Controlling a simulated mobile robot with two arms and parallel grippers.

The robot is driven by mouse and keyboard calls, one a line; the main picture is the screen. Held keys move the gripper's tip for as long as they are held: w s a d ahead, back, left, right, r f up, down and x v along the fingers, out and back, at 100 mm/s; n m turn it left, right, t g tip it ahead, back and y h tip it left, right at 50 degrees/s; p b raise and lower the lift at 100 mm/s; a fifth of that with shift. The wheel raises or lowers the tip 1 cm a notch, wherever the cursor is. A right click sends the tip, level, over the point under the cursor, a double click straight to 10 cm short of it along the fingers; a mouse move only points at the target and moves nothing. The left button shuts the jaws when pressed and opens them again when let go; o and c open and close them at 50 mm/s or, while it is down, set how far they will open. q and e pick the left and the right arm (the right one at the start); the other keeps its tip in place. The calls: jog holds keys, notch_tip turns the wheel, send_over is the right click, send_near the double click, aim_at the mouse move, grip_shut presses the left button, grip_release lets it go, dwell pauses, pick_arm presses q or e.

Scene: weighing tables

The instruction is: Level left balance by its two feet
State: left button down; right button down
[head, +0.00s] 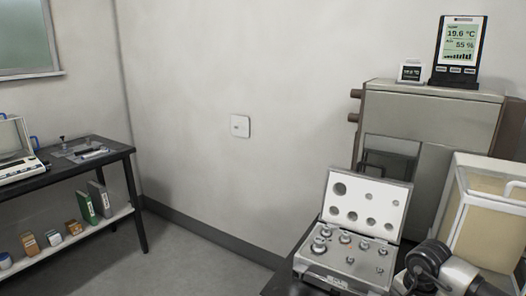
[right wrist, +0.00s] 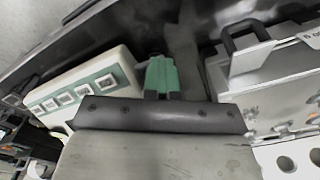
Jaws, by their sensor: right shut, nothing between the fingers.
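A white balance (head: 14,168) with a glass draft shield stands on the dark table at the left edge of the head view, cut off by the frame. A second glass-sided draft shield (head: 488,215) stands at the right edge. I cannot tell which is the left balance, and no levelling feet or bubble can be made out. In the right wrist view my right gripper (right wrist: 161,75) is shut and empty, its green fingers together. It is beside a white panel with green-framed keys (right wrist: 82,96), apparently a balance front. My left gripper is not in view.
An open weight case (head: 345,253) with several metal weights stands on the near right table; its handle (right wrist: 246,40) shows close right of the gripper. Behind it is a grey cabinet (head: 430,104) carrying a temperature display (head: 459,50). Open floor (head: 200,245) lies between the tables.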

jog(key=shift+s+f, duration=0.5)
jog(key=shift+f, duration=0.2)
notch_tip(320, 180, up, 6)
jog(key=p, duration=0.3)
jog(key=shift+w+r, duration=0.15)
jog(key=shift+r, duration=0.05)
